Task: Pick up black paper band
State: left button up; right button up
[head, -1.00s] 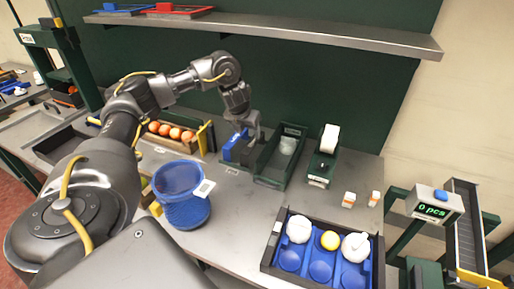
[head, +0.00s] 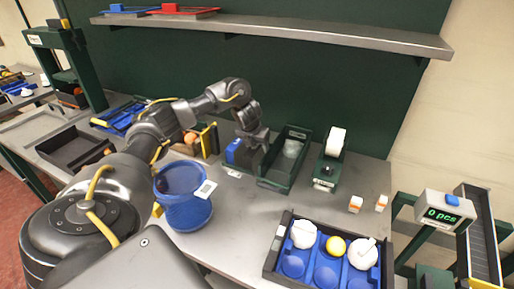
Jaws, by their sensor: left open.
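I cannot make out a black paper band for certain. My left gripper (head: 254,140) is open and points down at the back of the grey table. It is just above and right of a small blue and dark box (head: 237,153), and left of a green tray (head: 272,180) that holds a pale, whitish item (head: 291,148). Whether the fingers touch the blue box is unclear. My left arm covers part of the table's left side. My right gripper is not in view.
A green dispenser with a white roll (head: 335,141) is right of the tray. Two small white-orange boxes (head: 355,204) stand nearby. A black-rimmed tray (head: 273,253) with blue cups is in front. A shelf (head: 290,31) hangs above.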

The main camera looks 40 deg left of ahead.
pick_arm(q)
jog(key=shift+x, duration=1.15)
jog(key=shift+r, duration=0.1)
jog(key=shift+w, duration=0.1)
jog(key=c, duration=1)
jog(key=shift+r, duration=0.1)
jog(key=shift+c, duration=0.2)
